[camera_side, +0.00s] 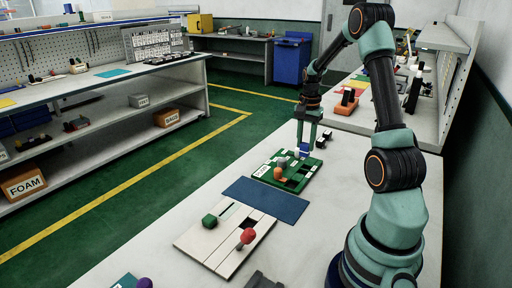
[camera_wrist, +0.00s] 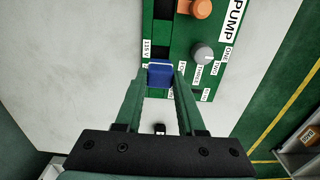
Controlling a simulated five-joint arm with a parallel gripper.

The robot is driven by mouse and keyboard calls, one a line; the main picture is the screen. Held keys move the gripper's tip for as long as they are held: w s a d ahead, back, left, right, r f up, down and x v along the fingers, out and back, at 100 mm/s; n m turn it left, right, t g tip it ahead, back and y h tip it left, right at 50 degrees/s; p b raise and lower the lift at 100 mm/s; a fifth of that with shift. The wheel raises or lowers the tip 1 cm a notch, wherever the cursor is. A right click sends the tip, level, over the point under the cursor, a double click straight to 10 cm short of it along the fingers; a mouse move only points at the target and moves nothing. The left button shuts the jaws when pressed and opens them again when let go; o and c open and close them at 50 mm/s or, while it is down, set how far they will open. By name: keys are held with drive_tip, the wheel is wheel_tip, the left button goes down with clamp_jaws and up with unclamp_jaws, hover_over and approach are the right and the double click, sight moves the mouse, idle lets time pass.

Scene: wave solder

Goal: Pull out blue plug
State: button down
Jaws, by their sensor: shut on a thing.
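The blue plug (camera_wrist: 160,75) is between my gripper's fingertips in the wrist view, at the end of the green panel (camera_wrist: 220,25) near a label reading "115 V". My gripper (camera_side: 305,147) is shut on the blue plug, which also shows as a small blue block (camera_side: 304,149) in the side view. The fingers come down on it from above at the panel's far end. I cannot tell whether the plug is still seated or raised from its socket. The panel (camera_side: 271,181) lies on the white table.
An orange plug (camera_side: 279,173) and a grey knob (camera_side: 282,162) stand on the panel. A dark item (camera_side: 324,138) sits right of my gripper.

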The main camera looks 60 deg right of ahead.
drive_tip(key=shift+f, duration=0.1)
drive_tip(key=shift+f, duration=0.65)
